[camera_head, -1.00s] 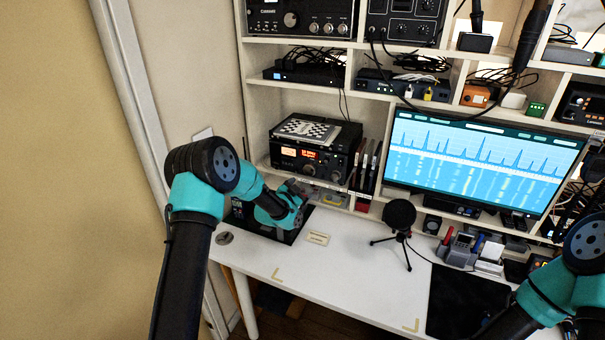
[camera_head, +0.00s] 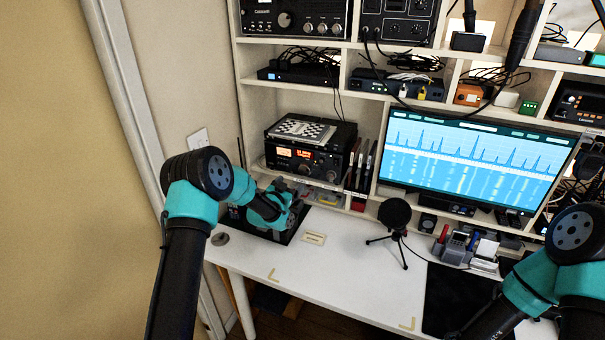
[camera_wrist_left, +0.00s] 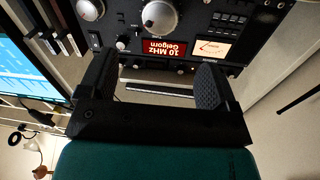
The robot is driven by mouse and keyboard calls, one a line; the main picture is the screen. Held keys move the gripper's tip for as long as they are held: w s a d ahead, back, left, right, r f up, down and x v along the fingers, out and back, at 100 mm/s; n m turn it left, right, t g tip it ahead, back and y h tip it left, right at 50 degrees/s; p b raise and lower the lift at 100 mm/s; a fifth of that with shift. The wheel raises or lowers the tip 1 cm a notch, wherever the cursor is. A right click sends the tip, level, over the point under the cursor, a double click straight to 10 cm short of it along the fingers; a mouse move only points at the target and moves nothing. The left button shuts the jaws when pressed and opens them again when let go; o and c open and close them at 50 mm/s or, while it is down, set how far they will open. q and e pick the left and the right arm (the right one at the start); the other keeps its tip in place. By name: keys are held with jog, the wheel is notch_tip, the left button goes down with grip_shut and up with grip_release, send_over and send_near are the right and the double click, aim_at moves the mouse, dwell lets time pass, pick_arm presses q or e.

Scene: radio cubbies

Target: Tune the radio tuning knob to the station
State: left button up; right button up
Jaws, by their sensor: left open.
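The radio (camera_head: 312,152) is a black set in the lower left cubby, with a lit meter and a lit display. In the left wrist view the radio (camera_wrist_left: 200,30) appears upside down, with a red display reading "10 MHz Gelgorn". The large silver tuning knob (camera_wrist_left: 160,18) is at the top of that view and also shows in the head view (camera_head: 331,172). My left gripper (camera_head: 289,196) is in front of and below the radio front. In the wrist view the gripper (camera_wrist_left: 153,82) has its fingers wide apart, empty, short of the knob. My right gripper is out of view.
A monitor (camera_head: 475,165) with a blue spectrum stands right of the radio. A microphone (camera_head: 395,214) on a tripod stands on the white desk (camera_head: 340,270). Thin upright items (camera_head: 362,165) fill a slot beside the radio. The desk between gripper and microphone is mostly clear.

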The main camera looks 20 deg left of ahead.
aim_at(304, 171)
pick_arm(q)
jog(key=x, duration=1)
jog(key=shift+w+d, duration=0.1)
jog(key=shift+w, duration=0.2)
jog(key=shift+c, duration=0.2)
jog(key=c, duration=0.9)
